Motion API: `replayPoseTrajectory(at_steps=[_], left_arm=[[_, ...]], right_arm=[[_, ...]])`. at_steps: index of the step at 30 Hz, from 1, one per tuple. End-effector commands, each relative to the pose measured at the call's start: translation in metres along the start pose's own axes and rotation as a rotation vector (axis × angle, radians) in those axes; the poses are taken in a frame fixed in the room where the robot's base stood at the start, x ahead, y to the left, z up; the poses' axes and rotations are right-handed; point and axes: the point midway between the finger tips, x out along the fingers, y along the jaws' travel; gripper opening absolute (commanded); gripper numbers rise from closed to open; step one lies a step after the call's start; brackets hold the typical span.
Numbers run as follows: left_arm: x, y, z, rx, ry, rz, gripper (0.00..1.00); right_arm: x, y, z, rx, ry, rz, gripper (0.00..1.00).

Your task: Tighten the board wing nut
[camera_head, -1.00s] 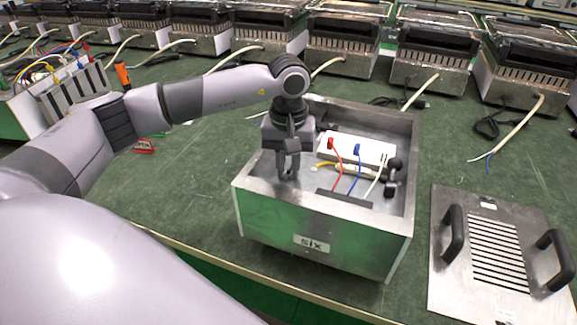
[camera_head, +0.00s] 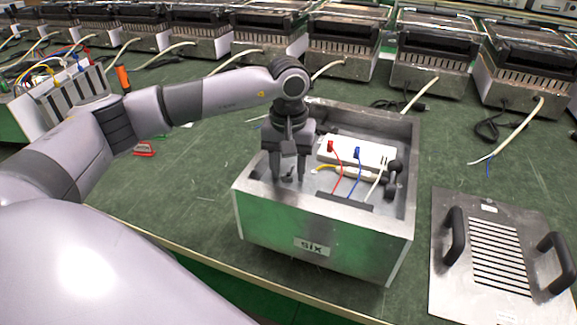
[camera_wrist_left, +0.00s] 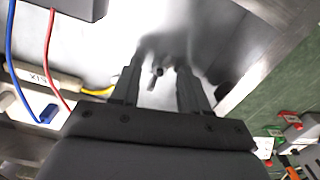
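A metal box labelled SIX (camera_head: 313,247) stands open on the green table. Inside are a white board (camera_head: 358,151) with red and blue leads and a black part at the right. My left gripper (camera_head: 288,178) points down into the box's left side, fingers apart. A small dark piece, perhaps the wing nut (camera_head: 289,174), shows between its fingertips. In the left wrist view my left gripper (camera_wrist_left: 160,72) is open, and a small stud-like piece (camera_wrist_left: 158,72) shows between its fingers. I cannot tell whether the fingers touch it. Blur and shadow hide its shape. My right gripper is not in view.
A slotted metal cover (camera_head: 497,252) with two black handles lies right of the box. Several similar units (camera_head: 430,60) stand along the back with cables. An orange-handled tool (camera_head: 123,77) and a red item (camera_head: 144,149) are at the left.

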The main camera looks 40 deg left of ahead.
Motion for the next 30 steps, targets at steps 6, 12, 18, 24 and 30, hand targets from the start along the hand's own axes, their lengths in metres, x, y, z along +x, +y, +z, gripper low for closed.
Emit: replayPoseTrajectory(at_steps=[6, 12, 18, 24, 30], left_arm=[[-0.01, 0.001, 0.0, 0.0, 0.001, 0.002, 0.45], [-0.043, 0.001, -0.001, 0.0, 0.003, 0.002, 0.45], [-0.067, 0.0, 0.0, 0.0, 0.001, 0.0, 0.45], [-0.072, 0.0, 0.0, 0.0, 0.0, 0.0, 0.45], [-0.071, 0.0, 0.0, 0.0, 0.0, 0.0, 0.45]], right_arm=[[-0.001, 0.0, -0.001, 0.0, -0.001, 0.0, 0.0], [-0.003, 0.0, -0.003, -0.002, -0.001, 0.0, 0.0], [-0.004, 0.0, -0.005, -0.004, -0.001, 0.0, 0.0], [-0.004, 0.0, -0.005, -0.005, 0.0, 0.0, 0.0], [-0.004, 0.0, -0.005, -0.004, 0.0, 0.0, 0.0]])
